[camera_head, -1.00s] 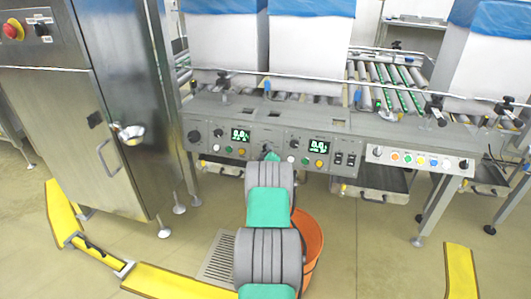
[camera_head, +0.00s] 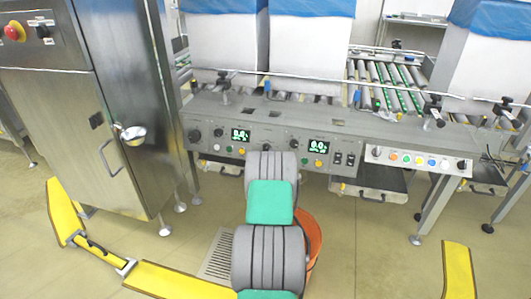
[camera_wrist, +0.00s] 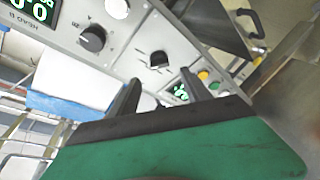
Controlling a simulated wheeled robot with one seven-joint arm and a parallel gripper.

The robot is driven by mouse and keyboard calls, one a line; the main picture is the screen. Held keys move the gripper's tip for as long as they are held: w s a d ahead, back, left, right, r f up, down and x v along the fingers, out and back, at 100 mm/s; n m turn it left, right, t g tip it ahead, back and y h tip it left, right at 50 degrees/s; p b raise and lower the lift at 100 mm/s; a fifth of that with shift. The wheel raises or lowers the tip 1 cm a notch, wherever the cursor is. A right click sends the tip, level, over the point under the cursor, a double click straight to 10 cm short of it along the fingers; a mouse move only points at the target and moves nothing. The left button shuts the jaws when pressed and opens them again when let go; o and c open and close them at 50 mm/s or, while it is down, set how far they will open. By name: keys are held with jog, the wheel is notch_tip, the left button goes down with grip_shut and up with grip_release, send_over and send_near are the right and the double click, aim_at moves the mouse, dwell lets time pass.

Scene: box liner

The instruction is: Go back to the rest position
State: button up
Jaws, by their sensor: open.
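My gripper (camera_wrist: 163,92) shows in the wrist view as two dark fingers, apart and with nothing between them. The control panel (camera_wrist: 150,42) lies beyond the fingers, with black knobs, small buttons and green digital displays. In the head view, my grey and green arm rises at the bottom middle in front of the same panel (camera_head: 215,137). The gripper itself is hidden behind the arm there. I cannot tell how far the fingers are from the panel.
A steel cabinet (camera_head: 75,120) stands at left. White boxes with blue liners (camera_head: 310,45) stand on the machine behind the panel. An orange bin (camera_head: 314,240) is partly hidden behind my arm. Yellow floor barriers (camera_head: 175,283) lie near the front. Floor (camera_head: 385,260) at right is clear.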

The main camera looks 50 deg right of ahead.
jog(key=shift+s+a, duration=0.3)
jog(key=shift+a, duration=0.05)
